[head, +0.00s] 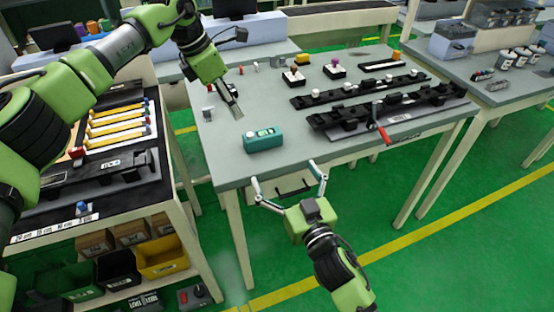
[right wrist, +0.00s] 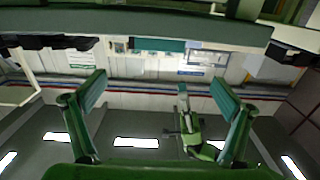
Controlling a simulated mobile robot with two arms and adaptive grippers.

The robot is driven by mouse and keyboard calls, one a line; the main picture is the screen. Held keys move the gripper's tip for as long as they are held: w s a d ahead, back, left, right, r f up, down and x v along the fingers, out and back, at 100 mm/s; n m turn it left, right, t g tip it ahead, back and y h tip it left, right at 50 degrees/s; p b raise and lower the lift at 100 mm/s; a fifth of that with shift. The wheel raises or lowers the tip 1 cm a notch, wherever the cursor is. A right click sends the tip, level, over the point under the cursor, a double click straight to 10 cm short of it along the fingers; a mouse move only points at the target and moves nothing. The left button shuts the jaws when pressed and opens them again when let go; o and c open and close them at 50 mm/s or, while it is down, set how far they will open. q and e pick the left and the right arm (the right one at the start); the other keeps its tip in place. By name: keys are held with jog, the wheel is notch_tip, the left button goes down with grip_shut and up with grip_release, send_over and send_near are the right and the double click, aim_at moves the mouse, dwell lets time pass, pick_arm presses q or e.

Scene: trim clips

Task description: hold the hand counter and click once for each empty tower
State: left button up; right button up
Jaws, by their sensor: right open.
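The hand counter, a teal box with a small display on top (head: 264,138), stands on the grey table near its front left edge. My left gripper (head: 236,110) points down above the table, up and left of the counter and apart from it. Its fingers look close together, and I cannot tell if they are parted. My right gripper (head: 290,186) is open and empty in front of the table's front edge, below and right of the counter. Its spread fingers also show in the right wrist view (right wrist: 160,88). Two black rails (head: 355,91) (head: 330,120) carry dark towers, some with white pieces on top.
A red-handled lever (head: 379,124) stands at the front rail. Small blocks with coloured knobs (head: 334,69) sit at the back of the table (head: 215,148). A shelf cart (head: 186,208) with yellow strips and bins is at left. Bare tabletop surrounds the counter.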

aim_at(265, 140)
jog(key=x, duration=1.3)
jog(key=shift+w+f, duration=0.1)
jog(key=c, duration=1.3)
pick_arm(q)
grip_shut()
pick_arm(e)
jog(key=shift+o, duration=0.2)
